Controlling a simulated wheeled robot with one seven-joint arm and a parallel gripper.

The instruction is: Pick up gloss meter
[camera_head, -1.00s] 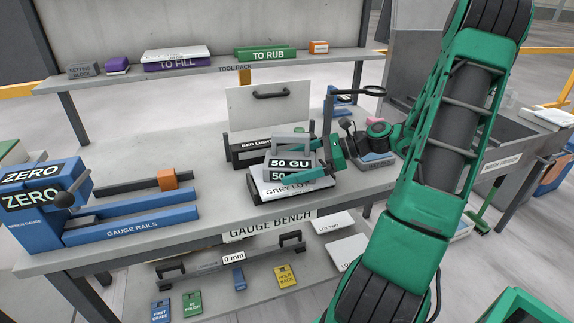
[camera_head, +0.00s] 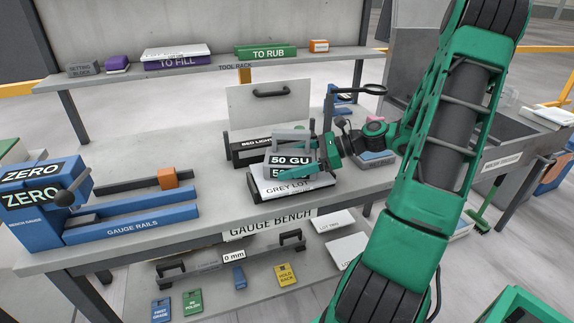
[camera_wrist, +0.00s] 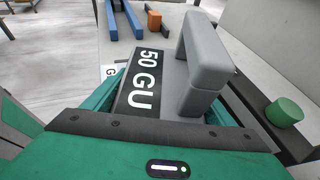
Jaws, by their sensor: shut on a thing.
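The gloss meter (camera_head: 285,160) is a grey block with a raised grey handle and a dark "50 GU" display, on the bench at the middle of the head view. It sits over the pale slab labelled "GREY LOT" (camera_head: 288,189); I cannot tell whether they touch. My green gripper (camera_head: 306,155) reaches in from the right, with its fingers on either side of the meter. In the wrist view the meter's "50 GU" face (camera_wrist: 143,82) and its handle (camera_wrist: 203,60) fill the space between the jaws. The gripper is shut on the meter, and its fingertips are mostly hidden.
The "BED LIGHT" box (camera_head: 247,147) stands close behind the meter. The blue gauge rails (camera_head: 132,227) lie to the left, with bare bench between. The tool rack (camera_head: 213,72) runs along the back.

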